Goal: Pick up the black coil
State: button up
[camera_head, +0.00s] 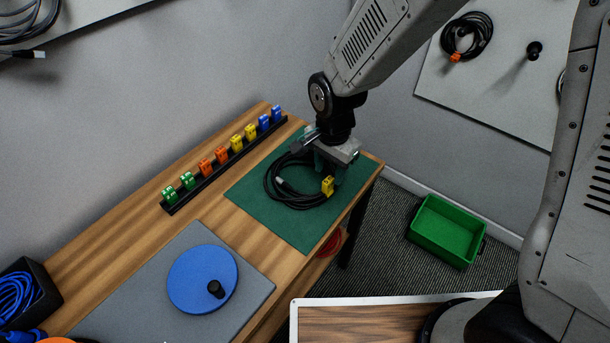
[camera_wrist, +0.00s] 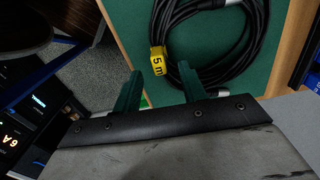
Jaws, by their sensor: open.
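The black coil (camera_head: 272,190) lies on a green mat (camera_head: 245,190) on the wooden table. A yellow clip (camera_head: 328,186) sits on its right side. In the wrist view the coil (camera_wrist: 222,75) fills the upper right, and its yellow clip (camera_wrist: 158,60) reads "5 m". My gripper (camera_head: 330,172) is over the right part of the mat, close to the coil and its clip. In the wrist view its two green fingers (camera_wrist: 160,92) are apart, with the clip beyond the gap between them. No cable shows gripped; whether the fingers touch the coil I cannot tell.
A black rail (camera_head: 220,168) with green, orange, yellow and blue clips runs along the wall side. A blue disc (camera_head: 202,279) with a black knob sits on a grey plate (camera_head: 250,290). A black box (camera_head: 40,275) holds blue cable. A green bin (camera_head: 446,231) stands on the floor at right.

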aim_at(328, 180)
notch_tip(328, 180, down, 5)
jog(key=shift+s+r, duration=0.1)
jog(key=shift+r, duration=0.1)
grip_shut()
jog(key=shift+r, duration=0.1)
